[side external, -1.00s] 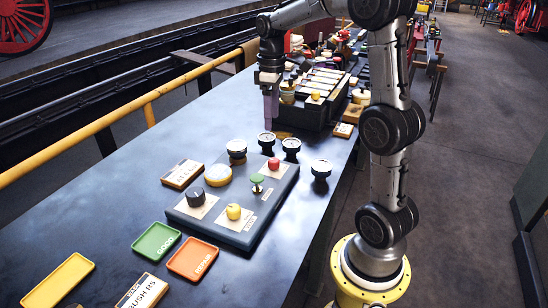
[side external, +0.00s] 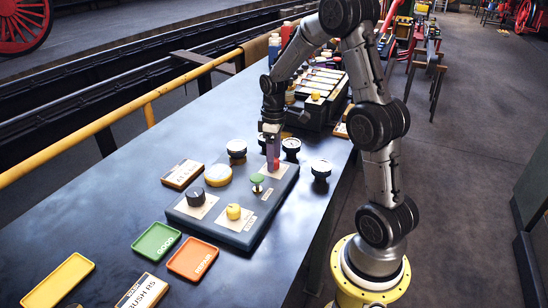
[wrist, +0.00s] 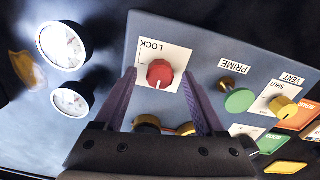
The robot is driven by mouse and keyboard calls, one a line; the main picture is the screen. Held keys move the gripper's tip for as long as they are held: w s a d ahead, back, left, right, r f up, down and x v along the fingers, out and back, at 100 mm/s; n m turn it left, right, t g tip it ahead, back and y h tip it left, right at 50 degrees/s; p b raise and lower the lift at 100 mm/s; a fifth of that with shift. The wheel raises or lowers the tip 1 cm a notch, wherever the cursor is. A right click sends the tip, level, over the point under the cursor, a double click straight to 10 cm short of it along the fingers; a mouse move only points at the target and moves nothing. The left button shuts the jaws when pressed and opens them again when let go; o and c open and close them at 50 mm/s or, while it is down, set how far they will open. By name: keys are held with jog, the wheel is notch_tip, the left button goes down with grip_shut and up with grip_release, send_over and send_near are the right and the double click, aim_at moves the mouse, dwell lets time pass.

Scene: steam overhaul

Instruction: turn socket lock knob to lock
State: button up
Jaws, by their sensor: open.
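The red lock knob (wrist: 160,73) sits on a white plate marked LOCK (wrist: 166,52) on the grey control panel (wrist: 215,55). In the wrist view the knob lies between the two purple fingers of my open gripper (wrist: 160,85), with a gap on each side. In the side view my gripper (side external: 272,150) points down over the panel's far end. There its fingers hide much of the red knob.
A green PRIME knob (wrist: 240,101) and a yellow VENT knob (wrist: 279,106) stand on the same panel. A black knob (side external: 195,196) is at its left. Round gauges (side external: 236,148) stand beside the panel. Green (side external: 156,241) and orange (side external: 192,259) trays lie in front.

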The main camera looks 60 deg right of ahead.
jog(key=shift+f, duration=0.25)
grip_shut()
